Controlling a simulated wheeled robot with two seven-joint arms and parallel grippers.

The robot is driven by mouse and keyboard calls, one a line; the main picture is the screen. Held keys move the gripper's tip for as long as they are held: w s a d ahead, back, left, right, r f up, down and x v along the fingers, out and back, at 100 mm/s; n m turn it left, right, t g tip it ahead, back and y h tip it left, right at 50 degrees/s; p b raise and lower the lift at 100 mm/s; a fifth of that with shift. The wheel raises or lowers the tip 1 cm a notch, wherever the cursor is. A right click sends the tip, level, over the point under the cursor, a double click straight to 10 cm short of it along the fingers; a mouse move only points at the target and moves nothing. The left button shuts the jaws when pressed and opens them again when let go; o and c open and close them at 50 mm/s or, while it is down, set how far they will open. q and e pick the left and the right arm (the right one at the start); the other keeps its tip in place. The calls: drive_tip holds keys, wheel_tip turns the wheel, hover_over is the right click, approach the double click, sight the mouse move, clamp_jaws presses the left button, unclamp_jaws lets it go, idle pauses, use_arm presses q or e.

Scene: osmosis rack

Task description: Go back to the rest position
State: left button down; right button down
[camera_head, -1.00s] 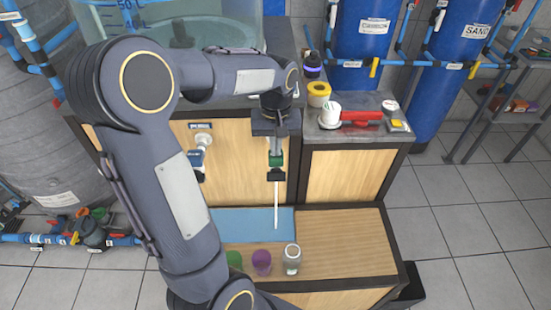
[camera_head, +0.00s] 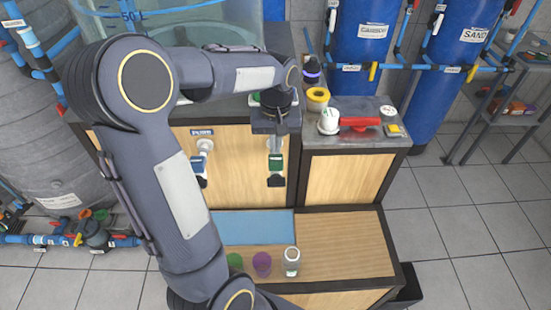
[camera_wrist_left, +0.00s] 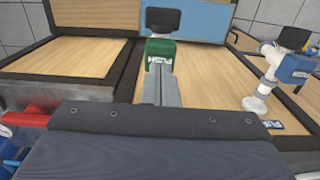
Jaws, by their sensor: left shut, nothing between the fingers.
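My left gripper (camera_head: 278,146) is shut and empty, hanging fingers-down in front of the wooden cabinet, just above the green push tap (camera_head: 276,163). In the left wrist view its closed fingers (camera_wrist_left: 161,88) point at the green tap (camera_wrist_left: 160,55); I cannot tell whether they touch it. No water runs from the tap. A blue push tap (camera_head: 199,165) is to its left and also shows in the wrist view (camera_wrist_left: 294,67). My right gripper is not in view.
On the lower wooden shelf (camera_head: 345,240) stand a clear jar (camera_head: 291,262), a purple cup (camera_head: 262,264) and a partly hidden green cup (camera_head: 235,261), near a blue mat (camera_head: 255,223). A red-handled valve (camera_head: 359,123) lies on the side counter.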

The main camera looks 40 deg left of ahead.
use_arm(q)
wheel_tip(320, 180, up, 3)
drive_tip(key=shift+r+p, duration=0.15)
drive_tip(key=shift+p, duration=0.5)
drive_tip(key=shift+f, duration=0.25)
drive_tip(key=shift+r, duration=0.1)
drive_tip(key=s+d+r+m+t+h, duration=0.2)
drive_tip(key=s+d+m+t, duration=0.3)
drive_tip(key=s+d, duration=0.8)
drive_tip(key=s+m+h, duration=0.1)
drive_tip(key=s, duration=0.3)
drive_tip(key=shift+d+r+t+h, duration=0.2)
drive_tip(key=shift+d+t+h, duration=0.1)
drive_tip(key=shift+h, duration=0.1)
drive_tip(key=shift+s+a, duration=0.15)
